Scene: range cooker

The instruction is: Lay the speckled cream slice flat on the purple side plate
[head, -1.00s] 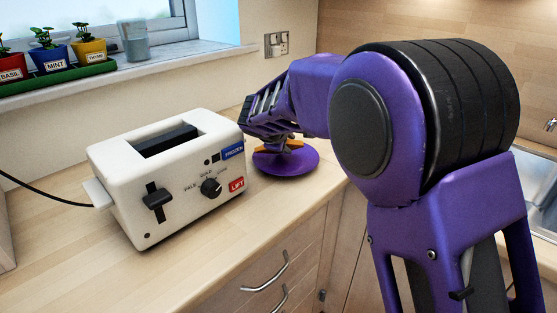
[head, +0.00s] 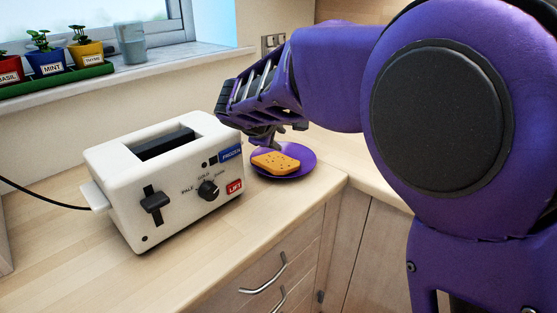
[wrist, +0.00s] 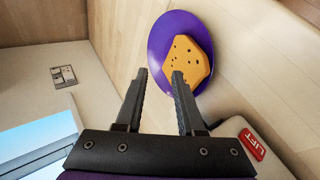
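The speckled slice (head: 275,163), golden-tan with dark specks, lies flat on the purple side plate (head: 308,157). In the wrist view the slice (wrist: 186,62) rests inside the rim of the plate (wrist: 158,50), toward one side of it. My gripper (wrist: 160,75) is open, with a clear gap between its two fingers and nothing held. It is above and behind the plate, apart from the slice in the head view. The fingertips (head: 272,143) are partly hidden by my own arm and wrist parts.
A white toaster (head: 170,180) stands on the worktop just left of the plate, with its cord running left. Herb pots (head: 50,62) and a glass (head: 131,42) stand on the sill. The worktop's front edge is close to the plate. Bare worktop lies in front of the toaster.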

